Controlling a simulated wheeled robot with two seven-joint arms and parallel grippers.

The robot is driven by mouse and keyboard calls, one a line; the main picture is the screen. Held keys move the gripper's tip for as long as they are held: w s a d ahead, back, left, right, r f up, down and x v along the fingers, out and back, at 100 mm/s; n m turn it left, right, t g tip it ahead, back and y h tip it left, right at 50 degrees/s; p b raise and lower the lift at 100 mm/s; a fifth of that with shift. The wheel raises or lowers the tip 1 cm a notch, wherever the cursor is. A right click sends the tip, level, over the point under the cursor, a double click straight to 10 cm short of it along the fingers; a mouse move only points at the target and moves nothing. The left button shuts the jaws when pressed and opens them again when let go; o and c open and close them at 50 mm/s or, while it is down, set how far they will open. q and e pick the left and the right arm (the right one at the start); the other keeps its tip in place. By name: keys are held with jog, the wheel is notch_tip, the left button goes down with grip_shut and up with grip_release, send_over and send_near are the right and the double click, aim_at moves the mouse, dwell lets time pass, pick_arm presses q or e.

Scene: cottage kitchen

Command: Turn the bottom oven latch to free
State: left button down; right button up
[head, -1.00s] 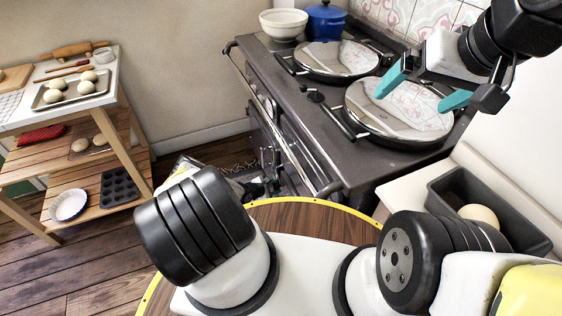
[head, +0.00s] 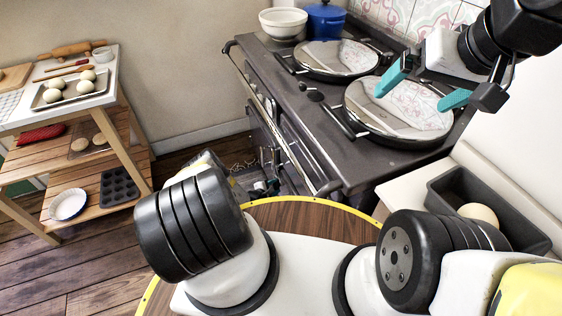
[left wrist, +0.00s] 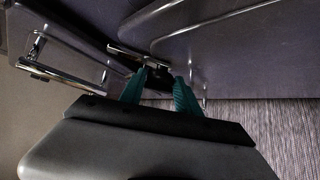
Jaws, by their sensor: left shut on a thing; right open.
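The dark range cooker (head: 330,140) stands at the centre-right of the head view, its oven doors on the front face. In the left wrist view, my left gripper (left wrist: 160,76) has its teal fingers on either side of a dark latch piece (left wrist: 157,73) low on the oven front. It is shut on this piece. Chrome bars show beside it, and the latch's exact angle is hard to read in the shadow. In the head view my left arm hides most of the left gripper. My right gripper (head: 423,87) is open and empty above the near hotplate lid (head: 400,108).
A chrome rail (head: 290,135) runs along the cooker front. A blue pot (head: 326,20) and a cream bowl (head: 284,24) stand at the back. A grey loaf tin (head: 490,212) is at the right. A wooden trolley (head: 130,130) stands left, with open floor between.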

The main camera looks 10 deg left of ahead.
pick_arm(q)
jog(key=c, duration=0.9)
grip_release()
jog(key=shift+c, duration=0.2)
jog(key=v, duration=0.7)
jog(key=shift+s+r, duration=0.2)
jog(key=shift+s, duration=0.15)
jog(key=shift+a, duration=0.15)
